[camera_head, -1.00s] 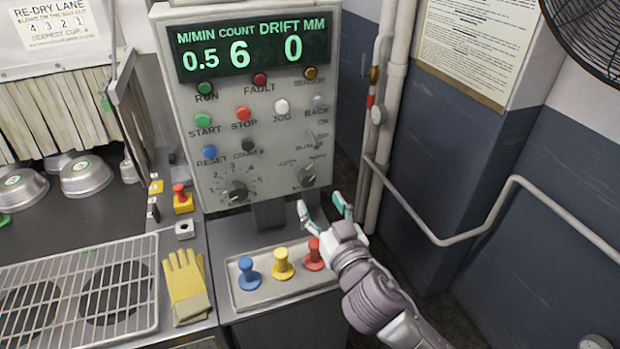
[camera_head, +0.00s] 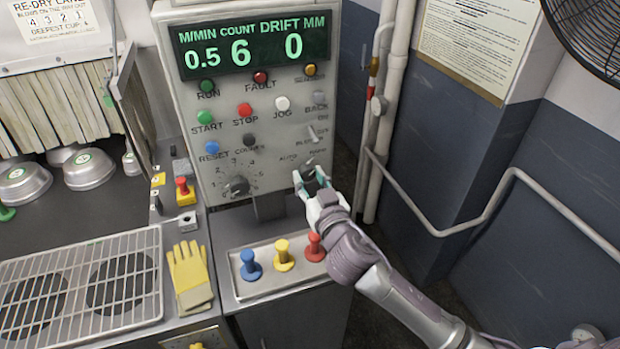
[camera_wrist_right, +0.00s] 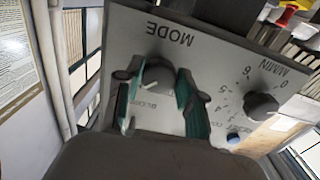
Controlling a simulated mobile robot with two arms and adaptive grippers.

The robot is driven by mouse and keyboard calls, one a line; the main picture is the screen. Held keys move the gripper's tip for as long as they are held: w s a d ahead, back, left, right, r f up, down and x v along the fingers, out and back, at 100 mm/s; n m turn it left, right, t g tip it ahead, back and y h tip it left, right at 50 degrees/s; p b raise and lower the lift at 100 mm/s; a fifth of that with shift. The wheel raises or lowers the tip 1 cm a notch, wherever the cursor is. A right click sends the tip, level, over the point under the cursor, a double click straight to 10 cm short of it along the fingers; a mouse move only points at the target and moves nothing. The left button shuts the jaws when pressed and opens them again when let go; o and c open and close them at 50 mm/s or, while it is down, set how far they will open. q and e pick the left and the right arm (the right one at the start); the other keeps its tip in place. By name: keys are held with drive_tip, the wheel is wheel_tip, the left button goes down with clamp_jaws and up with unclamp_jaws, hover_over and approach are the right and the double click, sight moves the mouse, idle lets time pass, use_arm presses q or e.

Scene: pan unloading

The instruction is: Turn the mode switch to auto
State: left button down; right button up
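The mode switch is a dark round knob at the lower right of the grey control panel (camera_head: 265,115). In the head view my right gripper (camera_head: 311,182) is in front of the panel's lower right and covers much of the knob. In the right wrist view the mode switch (camera_wrist_right: 158,75) shows beside the upside-down MODE label. My right gripper (camera_wrist_right: 160,98) is open there, one teal-padded finger on each side of the knob. I cannot tell whether the fingers touch it. The knob's exact setting is unclear. My left gripper is not in view.
A speed dial (camera_head: 236,186) sits left of the mode switch, and a small toggle (camera_head: 314,133) above it. Below stand blue (camera_head: 250,265), yellow (camera_head: 284,255) and red (camera_head: 314,247) plungers. A pipe (camera_head: 372,150) runs close on the right.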

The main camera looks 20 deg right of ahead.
drive_tip(key=c, duration=0.4)
drive_tip(key=shift+n, duration=0.4)
drive_tip(key=n+p, duration=0.1)
drive_tip(key=n, duration=0.2)
drive_tip(key=shift+r+n, duration=0.1)
drive_tip(key=shift+n, duration=0.2)
drive_tip(key=n+p, duration=0.1)
drive_tip(key=n, duration=0.2)
drive_tip(key=shift+n, duration=0.4)
drive_tip(key=n+p, duration=0.1)
drive_tip(key=n, duration=0.4)
drive_tip(key=shift+d+r+p, duration=0.1)
drive_tip(key=shift+p, duration=0.3)
drive_tip(key=shift+n+p, duration=0.7)
drive_tip(key=shift+n, duration=1.7)
